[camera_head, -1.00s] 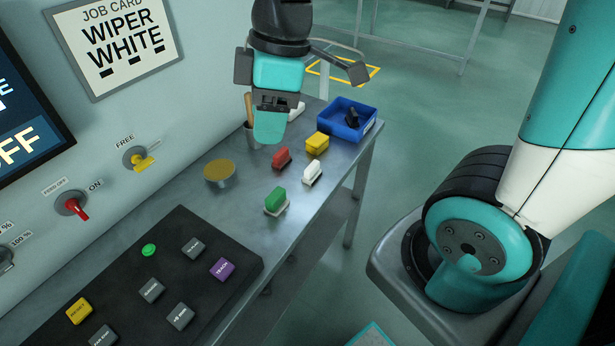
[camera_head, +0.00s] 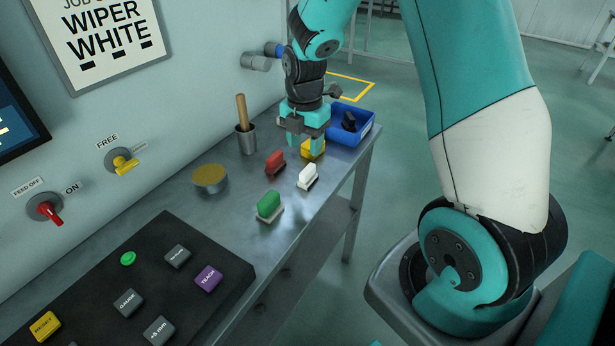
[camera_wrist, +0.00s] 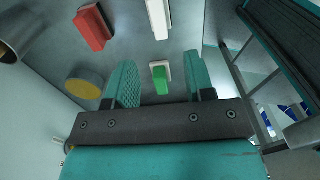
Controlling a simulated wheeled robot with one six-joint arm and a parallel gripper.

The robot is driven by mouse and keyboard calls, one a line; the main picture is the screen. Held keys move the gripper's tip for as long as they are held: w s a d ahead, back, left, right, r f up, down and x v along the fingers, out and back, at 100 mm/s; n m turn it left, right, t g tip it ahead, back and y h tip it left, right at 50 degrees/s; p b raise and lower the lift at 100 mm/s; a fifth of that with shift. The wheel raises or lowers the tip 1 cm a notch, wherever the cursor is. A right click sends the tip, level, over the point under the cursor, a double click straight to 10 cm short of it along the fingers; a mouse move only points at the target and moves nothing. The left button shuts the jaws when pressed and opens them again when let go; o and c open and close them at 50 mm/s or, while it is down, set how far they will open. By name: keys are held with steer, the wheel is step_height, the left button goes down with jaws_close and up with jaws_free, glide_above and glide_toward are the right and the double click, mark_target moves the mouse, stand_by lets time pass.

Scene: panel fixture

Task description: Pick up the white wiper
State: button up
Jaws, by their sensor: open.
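The white wiper (camera_head: 308,176) stands on the metal shelf between the red wiper (camera_head: 275,162) and the shelf's outer edge. It also shows in the wrist view (camera_wrist: 159,18), at the top, beyond my fingertips. My gripper (camera_head: 305,146) is open and empty, pointing down above the back part of the shelf, behind the white wiper in the head view. Its fingers also show in the wrist view (camera_wrist: 162,80), with the green wiper (camera_wrist: 160,79) seen in the gap between them. A yellow wiper (camera_head: 308,150) is partly hidden behind the gripper.
A blue bin (camera_head: 368,131) with a dark object stands at the shelf's far end. A metal cup (camera_head: 246,141) with a wooden handle and a round tin (camera_head: 210,181) stand near the wall. The green wiper (camera_head: 269,205) is nearer, beside the black button panel (camera_head: 170,270).

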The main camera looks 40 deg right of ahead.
mark_target(306, 171)
step_height(306, 171, down, 9)
steer(key=shift+d+f+p, duration=0.1)
steer(key=shift+p, duration=0.25)
jaws_close()
stand_by(0.3)
